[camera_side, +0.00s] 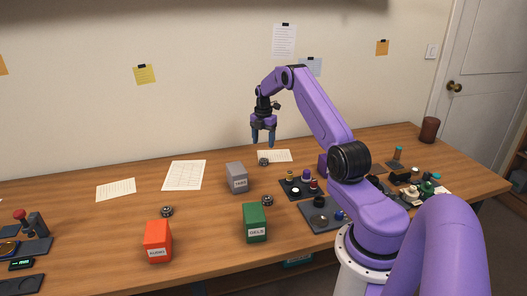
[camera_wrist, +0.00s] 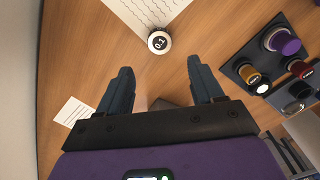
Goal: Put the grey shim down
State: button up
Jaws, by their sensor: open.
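My gripper (camera_side: 263,138) hangs in the air above the back part of the table, fingers down. In the wrist view my gripper (camera_wrist: 160,82) has its two fingers wide apart with nothing held between them. A small dark round piece (camera_side: 263,161) shows below my gripper in the side view, near a paper sheet. I cannot tell for sure which piece is the grey shim.
A grey bin (camera_side: 236,180), a green bin (camera_side: 255,226) and an orange bin (camera_side: 157,243) stand on the table (camera_side: 200,225). Other round pieces lie near the orange bin (camera_side: 166,211) and green bin (camera_side: 267,200). A dark tray (camera_side: 289,190) holds several small parts.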

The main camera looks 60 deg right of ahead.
jog(key=w+a+r, duration=0.2)
jog(key=a+r, duration=0.2)
jog(key=a, duration=0.4)
jog(key=w+a+r, duration=0.3)
jog(key=a+r, duration=0.2)
jog(key=a, duration=0.3)
jog(key=s+a+r+m, duration=0.1)
jog(key=s+a+r, duration=0.15)
jog(key=a, duration=0.75)
jog(key=s+a+r+m, duration=0.1)
jog(key=s+a+r, duration=0.15)
jog(key=a, duration=0.65)
jog(key=s+a+r+m, duration=0.2)
jog(key=s+a, duration=1.1)
jog(key=s, duration=0.4)
jog(key=s+f+m, duration=0.1)
jog(key=s, duration=1.5)
jog(key=shift+d, duration=0.45)
jog(key=shift+w, duration=0.1)
